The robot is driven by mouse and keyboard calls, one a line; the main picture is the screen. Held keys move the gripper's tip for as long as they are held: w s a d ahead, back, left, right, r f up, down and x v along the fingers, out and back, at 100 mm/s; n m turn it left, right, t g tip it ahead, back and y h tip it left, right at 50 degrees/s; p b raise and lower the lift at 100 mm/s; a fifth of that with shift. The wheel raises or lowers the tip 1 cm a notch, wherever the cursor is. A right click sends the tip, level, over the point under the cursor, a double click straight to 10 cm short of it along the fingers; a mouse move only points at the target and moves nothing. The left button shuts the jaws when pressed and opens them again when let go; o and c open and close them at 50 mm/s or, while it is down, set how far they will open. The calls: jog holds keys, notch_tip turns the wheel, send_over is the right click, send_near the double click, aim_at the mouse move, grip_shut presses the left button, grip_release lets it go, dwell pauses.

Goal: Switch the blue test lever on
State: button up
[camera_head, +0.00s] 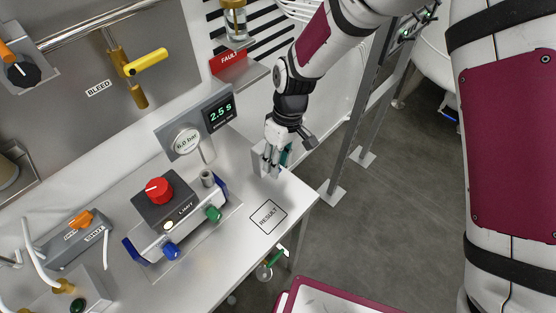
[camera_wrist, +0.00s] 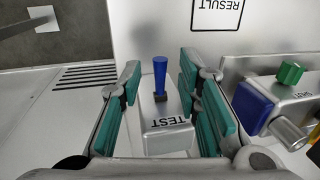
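The blue test lever (camera_wrist: 160,75) stands upright on a small grey box marked TEST (camera_wrist: 168,130) in the wrist view. My gripper (camera_wrist: 161,95) is open, with one teal-padded finger on each side of the lever and box. Gaps show between the lever and both pads, so nothing is gripped. In the head view my gripper (camera_head: 273,155) reaches down at the back right of the bench, over the grey TEST box (camera_head: 258,160). The blue lever is hidden there behind my fingers.
A grey fixture with a red knob (camera_head: 158,190), green knob (camera_head: 213,214) and blue parts stands left of my gripper. The pressure gauge (camera_head: 187,141) and 2.5 s display (camera_head: 220,112) stand behind it. The bench around the RESULT square (camera_head: 268,216) is clear.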

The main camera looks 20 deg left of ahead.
grip_shut()
jog(key=shift+w+a+h+b, duration=0.1)
jog(key=shift+a+h+b, duration=0.15)
jog(key=shift+b, duration=0.3)
jog(key=shift+r+g+h, duration=0.2)
jog(key=shift+g+h, duration=0.1)
jog(key=shift+h, duration=0.05)
jog(key=shift+o, duration=0.7)
grip_release()
jog(key=shift+r, duration=0.15)
jog(key=v, duration=1.1)
jog(key=shift+r, duration=0.4)
jog(key=shift+w, duration=0.1)
